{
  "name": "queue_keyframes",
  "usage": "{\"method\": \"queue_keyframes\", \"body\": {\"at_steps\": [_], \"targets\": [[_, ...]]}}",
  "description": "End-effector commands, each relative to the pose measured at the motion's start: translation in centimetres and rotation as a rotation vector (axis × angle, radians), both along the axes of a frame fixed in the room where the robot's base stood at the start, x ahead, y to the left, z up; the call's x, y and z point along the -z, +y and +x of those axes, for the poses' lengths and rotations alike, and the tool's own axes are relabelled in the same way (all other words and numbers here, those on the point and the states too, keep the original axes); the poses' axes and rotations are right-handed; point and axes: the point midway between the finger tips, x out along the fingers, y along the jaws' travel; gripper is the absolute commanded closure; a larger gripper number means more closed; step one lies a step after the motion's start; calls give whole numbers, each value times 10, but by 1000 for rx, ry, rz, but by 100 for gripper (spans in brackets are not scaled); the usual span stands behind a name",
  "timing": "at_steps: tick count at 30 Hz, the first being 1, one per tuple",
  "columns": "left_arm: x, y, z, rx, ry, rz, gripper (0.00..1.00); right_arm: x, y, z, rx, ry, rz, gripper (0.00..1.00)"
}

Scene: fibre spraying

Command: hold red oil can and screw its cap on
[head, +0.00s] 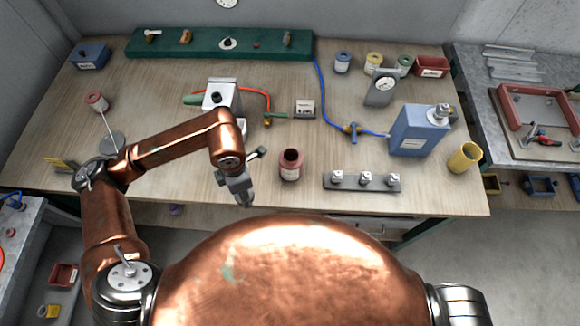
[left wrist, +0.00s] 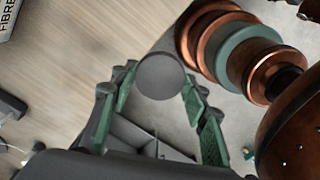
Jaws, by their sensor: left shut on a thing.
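The red oil can (head: 291,166) stands upright on the workbench, with a dark round opening at its top. My left gripper (head: 244,200) is to the left of the can and nearer the bench's front edge, pointing down and apart from the can. In the left wrist view, its green-padded fingers (left wrist: 158,95) are shut on a plain grey round piece (left wrist: 160,76), which looks like the cap. That piece is hard to make out in the head view. My right gripper is not in view.
A dark rack (head: 362,183) with several metal fittings lies right of the can. A white device (head: 222,96) with a red hose stands behind my left gripper. A blue canister (head: 417,130) and a yellow cup (head: 464,158) stand at the right. The bench (head: 450,195) is bare near its front right corner.

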Motion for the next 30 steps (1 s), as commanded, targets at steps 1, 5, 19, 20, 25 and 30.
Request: {"method": "queue_keyframes", "body": {"at_steps": [1, 5, 19, 20, 25, 30], "targets": [[1, 4, 5, 92, 1, 0, 67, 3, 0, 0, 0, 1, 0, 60], [2, 12, 16, 373, 4, -2, 67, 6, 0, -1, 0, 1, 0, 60], [0, 45, 56, 1386, 10, -13, 67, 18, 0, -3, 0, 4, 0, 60], [0, 47, 58, 1448, 11, -13, 67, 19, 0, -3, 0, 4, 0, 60], [-2, 57, 70, 1752, 8, -15, 67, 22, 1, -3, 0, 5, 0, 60], [-3, 63, 76, 1936, 6, -16, 67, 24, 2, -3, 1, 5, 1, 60]]}}
